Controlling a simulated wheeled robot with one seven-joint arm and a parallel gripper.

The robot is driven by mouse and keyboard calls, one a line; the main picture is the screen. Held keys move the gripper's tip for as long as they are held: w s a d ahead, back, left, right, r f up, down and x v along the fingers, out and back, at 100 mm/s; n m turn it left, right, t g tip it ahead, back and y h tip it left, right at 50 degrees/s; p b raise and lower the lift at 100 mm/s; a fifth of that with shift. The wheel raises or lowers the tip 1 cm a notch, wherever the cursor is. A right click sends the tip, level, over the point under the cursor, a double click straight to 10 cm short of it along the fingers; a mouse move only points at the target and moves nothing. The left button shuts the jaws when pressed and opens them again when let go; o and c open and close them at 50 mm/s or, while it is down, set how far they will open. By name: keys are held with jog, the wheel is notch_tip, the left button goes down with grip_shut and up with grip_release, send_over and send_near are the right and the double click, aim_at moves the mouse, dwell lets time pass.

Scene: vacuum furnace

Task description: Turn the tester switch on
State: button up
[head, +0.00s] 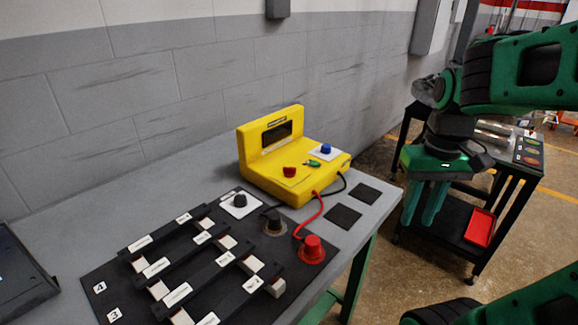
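The yellow tester (270,165) stands at the back of the grey table, with a dark display window in its upright face. On its lower top are a red knob (289,172), a small green part (311,163) that looks like a switch, and a blue knob (326,148) on a white plate. The switch is too small to tell its position. My gripper (424,221) hangs fingers down to the right of the table, well apart from the tester. Its two green fingers are apart with nothing seen between them.
The grey table (190,167) stands against a block wall. A black board (106,268) with labelled blocks lies in front of the tester. A black cart (522,172) with a red tray (480,228) is behind my gripper.

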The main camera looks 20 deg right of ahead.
jog(key=w+a+r+n, duration=0.3)
jog(key=w+n, duration=0.1)
jog(key=w, duration=0.5)
jog(key=w+a+r+n, duration=0.2)
jog(key=w+r+n, duration=0.15)
jog(key=w, duration=0.45)
jog(key=n, duration=0.8)
send_over(290, 171)
jog(key=f, duration=1)
jog(key=shift+w+d+f, duration=0.1)
jog(key=shift+w+d, duration=0.1)
jog(key=shift+w, duration=0.05)
jog(key=shift+c, duration=0.6)
grip_shut()
